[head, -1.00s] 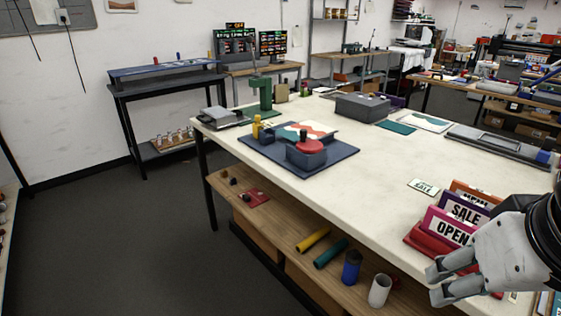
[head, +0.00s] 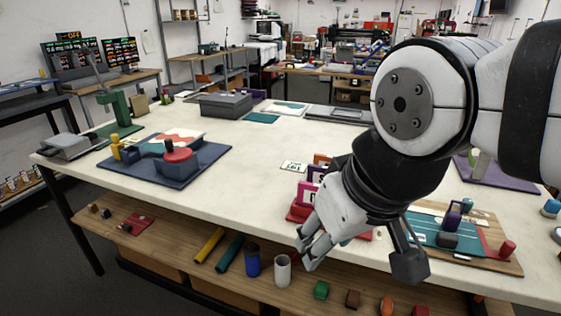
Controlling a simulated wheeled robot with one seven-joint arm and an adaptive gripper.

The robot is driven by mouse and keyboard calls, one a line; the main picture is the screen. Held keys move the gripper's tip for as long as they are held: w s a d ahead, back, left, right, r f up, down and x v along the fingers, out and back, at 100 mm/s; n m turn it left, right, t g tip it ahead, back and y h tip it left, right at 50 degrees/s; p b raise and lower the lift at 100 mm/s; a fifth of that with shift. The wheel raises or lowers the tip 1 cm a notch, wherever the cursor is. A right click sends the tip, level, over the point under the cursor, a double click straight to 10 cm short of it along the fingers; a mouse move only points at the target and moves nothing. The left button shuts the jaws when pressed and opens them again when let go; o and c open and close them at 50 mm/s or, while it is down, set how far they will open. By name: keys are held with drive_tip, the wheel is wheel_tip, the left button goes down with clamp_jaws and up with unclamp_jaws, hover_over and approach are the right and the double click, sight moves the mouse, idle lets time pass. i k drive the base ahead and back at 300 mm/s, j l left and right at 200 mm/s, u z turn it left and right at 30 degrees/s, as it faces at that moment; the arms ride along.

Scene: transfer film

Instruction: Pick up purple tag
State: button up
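The purple tag (head: 316,173) stands in a red holder (head: 296,214) near the table's front edge. It is between a magenta tag (head: 306,192) in front and an orange tag (head: 321,158) behind. My gripper and wrist cover the right part of these tags, so their lettering is mostly hidden. My gripper (head: 304,252) is open and empty. Its fingers point down and left, just in front of the holder in the picture, apart from the tags.
A dark blue board with a press-like device (head: 178,160) lies on the left of the table (head: 235,185). A small SALE card (head: 293,167) lies behind the tags. A wooden board (head: 500,262) with tools is at right. Rolls and cups (head: 283,270) sit on the lower shelf.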

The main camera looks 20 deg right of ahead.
sight(451, 221)
drive_tip(key=z, duration=1.4)
